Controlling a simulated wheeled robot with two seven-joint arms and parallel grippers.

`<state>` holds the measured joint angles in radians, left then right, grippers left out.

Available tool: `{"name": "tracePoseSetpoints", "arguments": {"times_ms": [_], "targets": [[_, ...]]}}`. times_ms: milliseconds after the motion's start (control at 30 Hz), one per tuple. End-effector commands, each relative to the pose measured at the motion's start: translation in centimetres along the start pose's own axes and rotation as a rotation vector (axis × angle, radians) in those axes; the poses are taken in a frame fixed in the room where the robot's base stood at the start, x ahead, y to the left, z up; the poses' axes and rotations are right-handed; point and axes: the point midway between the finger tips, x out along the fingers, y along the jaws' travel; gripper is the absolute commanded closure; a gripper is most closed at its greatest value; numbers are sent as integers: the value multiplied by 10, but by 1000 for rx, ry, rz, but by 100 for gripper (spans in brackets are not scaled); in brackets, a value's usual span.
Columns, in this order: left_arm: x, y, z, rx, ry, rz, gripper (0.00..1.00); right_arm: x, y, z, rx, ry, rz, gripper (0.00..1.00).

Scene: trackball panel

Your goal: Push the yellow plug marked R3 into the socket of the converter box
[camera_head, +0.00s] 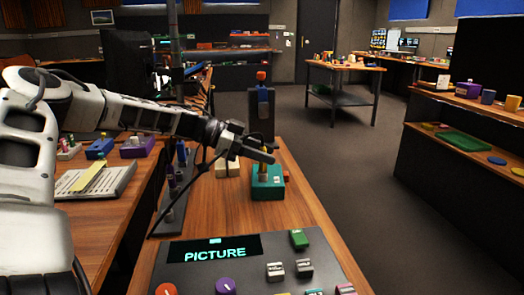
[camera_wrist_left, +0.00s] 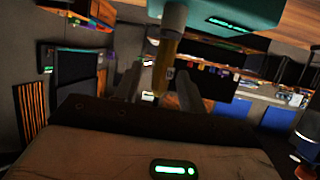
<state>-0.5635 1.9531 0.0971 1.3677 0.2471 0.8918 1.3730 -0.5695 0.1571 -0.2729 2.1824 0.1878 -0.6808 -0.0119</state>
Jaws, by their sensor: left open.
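The teal converter box (camera_head: 268,187) stands on the wooden bench, right of centre. A yellow plug (camera_head: 263,168) stands upright at its top; I cannot read a mark on it or tell how deep it sits. My left gripper (camera_head: 268,154) is open at the upper part of the plug. In the left wrist view the yellow plug (camera_wrist_left: 165,68), with a pale collar, lies between the spread fingers of the gripper (camera_wrist_left: 160,92), and the teal box (camera_wrist_left: 225,17) fills the top edge. Whether a finger touches the plug is unclear. My right gripper is out of view.
A grey panel (camera_head: 250,255) with a PICTURE display, knobs and keys lies in front. A dark strip (camera_head: 176,190) with plugs is left of the box, and cream blocks (camera_head: 227,167) are beside it. A dark upright stand (camera_head: 261,120) rises behind. The floor at right is clear.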

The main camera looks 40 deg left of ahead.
Motion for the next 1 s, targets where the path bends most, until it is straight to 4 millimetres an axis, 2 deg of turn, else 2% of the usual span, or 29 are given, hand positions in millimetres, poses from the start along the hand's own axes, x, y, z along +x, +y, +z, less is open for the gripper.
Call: {"name": "tracePoseSetpoints", "arguments": {"times_ms": [267, 300, 400, 633, 867, 1000], "targets": [[0, 0, -1, 1, 0, 0, 59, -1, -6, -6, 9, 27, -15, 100], [-6, 0, -17, 5, 3, -1, 59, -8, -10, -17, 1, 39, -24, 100], [-16, 1, -39, 4, 4, -1, 59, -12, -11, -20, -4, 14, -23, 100], [-28, 27, -64, 5, 5, 0, 59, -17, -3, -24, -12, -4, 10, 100], [-41, 53, -90, 4, 5, 0, 59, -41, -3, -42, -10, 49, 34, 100], [-44, 74, -95, 4, 3, 0, 59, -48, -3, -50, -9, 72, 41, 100]]}}
